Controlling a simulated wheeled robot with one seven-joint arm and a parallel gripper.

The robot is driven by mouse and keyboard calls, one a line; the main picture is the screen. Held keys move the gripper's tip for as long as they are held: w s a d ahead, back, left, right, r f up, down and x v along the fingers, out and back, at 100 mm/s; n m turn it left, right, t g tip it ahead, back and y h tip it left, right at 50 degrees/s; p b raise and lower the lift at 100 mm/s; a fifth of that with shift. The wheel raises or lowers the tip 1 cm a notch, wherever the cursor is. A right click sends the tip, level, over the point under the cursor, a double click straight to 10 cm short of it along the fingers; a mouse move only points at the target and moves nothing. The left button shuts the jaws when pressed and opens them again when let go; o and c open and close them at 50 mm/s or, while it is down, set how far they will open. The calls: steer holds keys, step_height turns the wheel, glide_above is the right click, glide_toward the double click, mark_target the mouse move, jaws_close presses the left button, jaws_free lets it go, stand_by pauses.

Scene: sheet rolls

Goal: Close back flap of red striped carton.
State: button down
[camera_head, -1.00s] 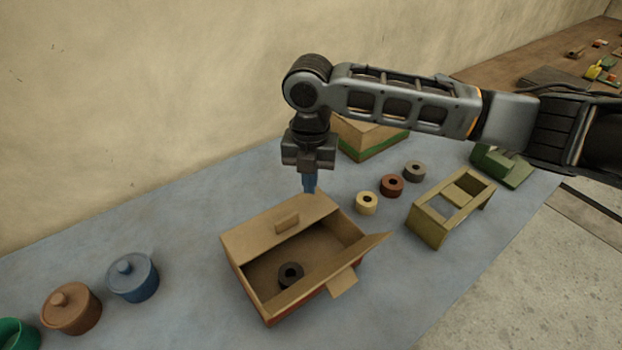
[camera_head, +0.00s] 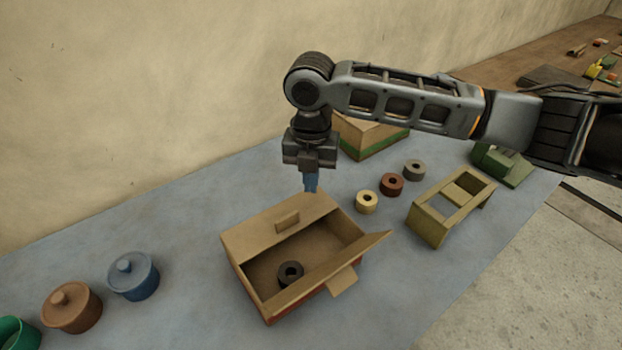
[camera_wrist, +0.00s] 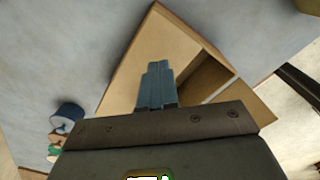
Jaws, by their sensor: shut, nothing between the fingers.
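The red striped carton (camera_head: 293,311) stands open on the blue-grey table, with a black roll (camera_head: 290,273) inside. Its back flap (camera_head: 260,231) is tilted and carries a small tab; a front flap (camera_head: 338,270) leans outward with another tab. My gripper (camera_head: 311,188) is shut and empty, pointing down just above the carton's far back edge, close to the flap. Whether it touches the flap, I cannot tell. In the wrist view my blue fingers (camera_wrist: 157,82) are together in front of the carton's cardboard (camera_wrist: 158,38); the stripe is hidden there.
A green striped carton (camera_head: 372,141) stands behind. Blue (camera_head: 134,280) and brown (camera_head: 72,310) lidded pots stand at left. The wall (camera_head: 130,100) rises behind.

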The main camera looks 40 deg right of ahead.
step_height(320, 180, up, 9)
stand_by(0.8)
steer(key=shift+s+f, duration=0.1)
steer(key=shift+f, duration=0.05)
stand_by(0.3)
